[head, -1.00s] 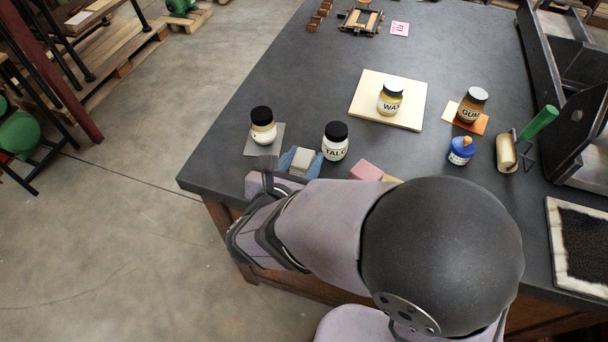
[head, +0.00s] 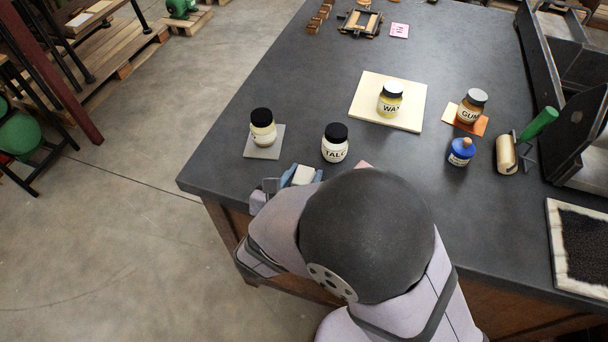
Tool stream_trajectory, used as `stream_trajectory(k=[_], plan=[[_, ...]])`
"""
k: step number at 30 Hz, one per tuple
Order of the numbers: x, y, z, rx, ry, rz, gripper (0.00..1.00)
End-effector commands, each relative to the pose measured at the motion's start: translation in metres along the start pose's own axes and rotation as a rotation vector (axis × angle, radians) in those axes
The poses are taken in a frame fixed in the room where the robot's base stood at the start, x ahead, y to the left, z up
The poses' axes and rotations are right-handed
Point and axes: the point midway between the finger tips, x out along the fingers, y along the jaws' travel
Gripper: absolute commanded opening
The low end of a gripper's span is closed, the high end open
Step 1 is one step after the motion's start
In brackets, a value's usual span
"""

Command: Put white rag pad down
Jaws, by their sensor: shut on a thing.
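The white rag pad (head: 305,175) shows near the front edge of the dark table, left of centre, with blue material beside it. My gripper (head: 286,181) is at the pad and shut on it. My arm partly covers the pad's near side. I cannot tell whether the pad touches the table top.
A talc jar (head: 335,149) stands just behind the pad. A black-lidded jar (head: 263,134) on a grey plate (head: 264,154) is behind left. A wax jar (head: 389,108), gum jar (head: 470,109), blue bottle (head: 461,156) and roller (head: 507,155) stand farther right.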

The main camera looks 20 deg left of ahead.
Motion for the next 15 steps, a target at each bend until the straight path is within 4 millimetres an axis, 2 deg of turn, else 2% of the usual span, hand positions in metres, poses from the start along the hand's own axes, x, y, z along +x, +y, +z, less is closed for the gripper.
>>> stream_trajectory(k=[5, 6, 8, 15], plan=[[0.0017, 0.0, -0.0041, 0.0, 0.0, 0.0, 0.14], [0.0015, 0.0, -0.0035, 0.0, 0.0, 0.0, 0.4], [0.0012, -0.0001, -0.003, 0.0, 0.0, 0.0, 0.54], [0.0012, -0.0001, -0.0029, 0.0, 0.0, 0.0, 0.54]])
